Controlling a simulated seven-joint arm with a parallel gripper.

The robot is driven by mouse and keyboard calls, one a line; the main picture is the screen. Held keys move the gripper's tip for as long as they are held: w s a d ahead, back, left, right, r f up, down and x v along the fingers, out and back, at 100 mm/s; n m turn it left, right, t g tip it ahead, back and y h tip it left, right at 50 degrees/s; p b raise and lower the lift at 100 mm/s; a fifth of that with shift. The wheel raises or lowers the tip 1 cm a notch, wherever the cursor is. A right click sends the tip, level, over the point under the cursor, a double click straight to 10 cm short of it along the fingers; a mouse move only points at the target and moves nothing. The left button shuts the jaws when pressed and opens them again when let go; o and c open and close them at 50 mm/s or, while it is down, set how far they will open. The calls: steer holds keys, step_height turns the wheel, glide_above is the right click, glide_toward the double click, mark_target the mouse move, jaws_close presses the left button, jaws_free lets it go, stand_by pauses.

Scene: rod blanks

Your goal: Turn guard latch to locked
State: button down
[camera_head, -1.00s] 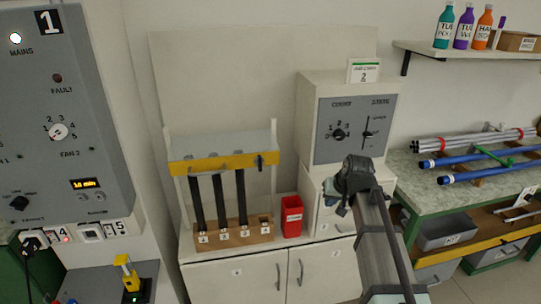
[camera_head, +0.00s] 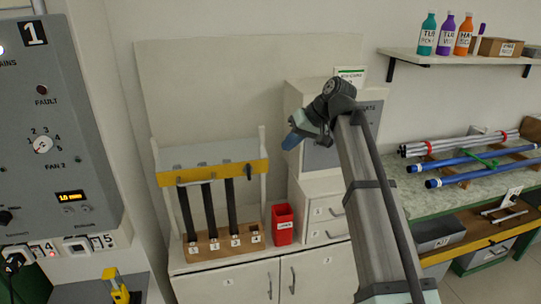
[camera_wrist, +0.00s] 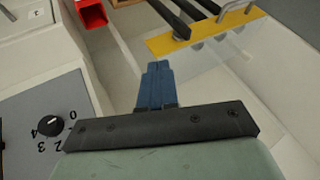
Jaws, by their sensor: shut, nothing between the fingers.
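The guard is a clear cover with a yellow bar (camera_head: 205,176) across the front of a rod rack. The guard latch (camera_head: 249,171) is a small dark lever near the right end of this bar and looks roughly upright; its exact setting is too small to read.
Several numbered rack slots (camera_head: 226,243) hold three dark rods. A red bin (camera_head: 283,224) stands right of the rack. A grey box with a dial (camera_wrist: 50,125) is close beside my gripper. A control panel (camera_head: 62,120) is at left, and a bench with tubes (camera_head: 470,165) at right.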

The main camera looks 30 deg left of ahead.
mark_target(249, 172)
steer(key=x, duration=0.3)
steer(key=s+x, duration=0.1)
steer(key=x, duration=0.6)
steer(key=shift+s+a+r, duration=0.15)
steer(key=shift+s+a, duration=0.1)
steer(key=shift+a, duration=0.35)
steer(key=shift+s+a, duration=0.65)
steer(key=shift+a, duration=0.05)
